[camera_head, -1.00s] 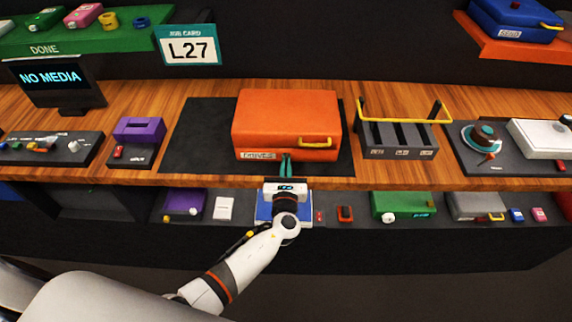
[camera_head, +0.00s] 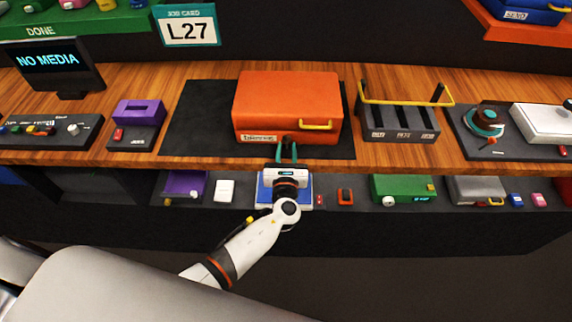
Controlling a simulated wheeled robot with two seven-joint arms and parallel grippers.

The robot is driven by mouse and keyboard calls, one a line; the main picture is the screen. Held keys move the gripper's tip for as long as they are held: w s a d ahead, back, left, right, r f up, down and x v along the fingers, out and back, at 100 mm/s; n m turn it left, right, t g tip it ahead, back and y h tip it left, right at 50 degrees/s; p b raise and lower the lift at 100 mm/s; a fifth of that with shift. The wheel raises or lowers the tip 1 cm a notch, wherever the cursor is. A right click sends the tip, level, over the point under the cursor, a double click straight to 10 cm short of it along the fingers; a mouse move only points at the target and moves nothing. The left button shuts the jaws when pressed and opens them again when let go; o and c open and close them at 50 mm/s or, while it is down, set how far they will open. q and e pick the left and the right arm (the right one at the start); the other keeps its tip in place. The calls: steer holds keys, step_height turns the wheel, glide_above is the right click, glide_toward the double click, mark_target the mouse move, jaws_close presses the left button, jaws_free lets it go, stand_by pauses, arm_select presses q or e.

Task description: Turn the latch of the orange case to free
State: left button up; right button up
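The orange case (camera_head: 288,98) lies closed on a dark mat (camera_head: 195,125) on the wooden bench. Its front face carries a label at the left and a yellow handle (camera_head: 316,126) at the right. A small dark piece (camera_head: 289,139) shows low on the front face between them; it may be the latch, but its angle is too small to read. My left gripper (camera_head: 287,153) reaches up to the front of the case. Its two teal fingers are apart, just in front of or around the dark piece; contact cannot be told. My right gripper is out of view.
A grey slotted rack (camera_head: 400,133) with a yellow bar stands right of the case. A purple box (camera_head: 139,113) stands to the left. Below the bench edge, a lower shelf holds several devices, including a green case (camera_head: 403,187). Bare mat lies left of the case.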

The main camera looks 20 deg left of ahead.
arm_select(q)
steer(key=b+v, duration=0.2)
steer(key=v, duration=0.9)
steer(key=s+a+f+n+g+h, duration=0.1)
steer(key=s+a+f+n+g, duration=0.2)
steer(key=f, duration=0.6)
steer(key=s+f+n+g+h, duration=0.1)
steer(key=s+f+n+g, duration=0.25)
steer(key=f, duration=0.55)
steer(key=s+a+f+n+g, duration=0.2)
steer(key=s+f+n+g, duration=0.15)
steer(key=f, duration=0.65)
steer(key=s+a+f+n+g+h, duration=0.1)
steer(key=s+f+n+g, duration=0.1)
steer(key=s+f+n, duration=0.3)
steer(key=s+a+f+n+g+h+b, duration=0.1)
steer(key=s+f+n, duration=0.4)
steer(key=s, duration=0.9)
steer(key=s+a+f+n+g+h, duration=0.1)
steer(key=s+a+f+n+g, duration=0.1)
steer(key=s+f+n, duration=0.4)
steer(key=s+n+g, duration=0.1)
steer(key=s+n, duration=0.3)
steer(key=shift+s+a+n, duration=0.25)
steer(key=shift+a+n, duration=0.05)
steer(key=shift+a, duration=0.1)
